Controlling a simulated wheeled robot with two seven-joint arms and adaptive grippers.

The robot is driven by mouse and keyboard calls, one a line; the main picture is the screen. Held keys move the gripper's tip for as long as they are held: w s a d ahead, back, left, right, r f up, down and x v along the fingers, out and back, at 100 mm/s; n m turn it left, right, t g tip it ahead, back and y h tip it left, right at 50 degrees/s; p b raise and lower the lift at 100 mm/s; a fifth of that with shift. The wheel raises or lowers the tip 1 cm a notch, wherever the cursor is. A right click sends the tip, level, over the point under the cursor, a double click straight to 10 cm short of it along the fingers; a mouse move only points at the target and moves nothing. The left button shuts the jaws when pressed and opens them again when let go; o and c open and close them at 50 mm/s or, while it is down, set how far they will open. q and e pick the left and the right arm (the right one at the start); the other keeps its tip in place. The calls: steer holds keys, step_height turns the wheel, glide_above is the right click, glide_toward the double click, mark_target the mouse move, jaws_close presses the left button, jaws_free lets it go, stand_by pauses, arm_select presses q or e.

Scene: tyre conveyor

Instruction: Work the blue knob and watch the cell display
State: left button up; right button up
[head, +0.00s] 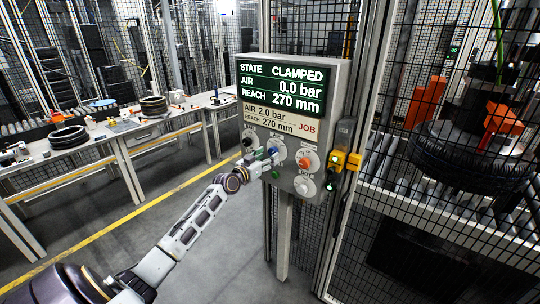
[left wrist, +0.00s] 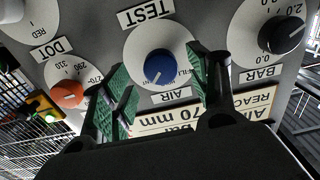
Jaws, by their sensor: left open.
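The blue knob (left wrist: 159,64) sits on a white dial on the panel; in the head view it shows partly behind my gripper (head: 273,151). My left gripper (left wrist: 163,88) is open, with green-padded fingers on either side of the blue knob, seemingly not closed on it. The knob's white mark points to the lower left in the wrist view, near the AIR label. In the head view my left gripper (head: 264,161) is at the panel front. The cell display (head: 283,88) reads STATE CLAMPED, AIR 0.0 bar, REACH 270 mm. My right gripper is not in view.
A job card (head: 281,119) reads AIR 2.0 bar, REACH 270 mm. Beside the blue knob are a black BAR knob (left wrist: 281,36) and an orange knob (left wrist: 67,94). A white knob (head: 304,186) sits lower. A tyre (head: 468,163) lies behind the mesh fence at right.

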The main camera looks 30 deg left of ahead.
arm_select(q)
steer(key=shift+w, duration=1.15)
steer(key=shift+c, duration=0.3)
steer(key=c, duration=1)
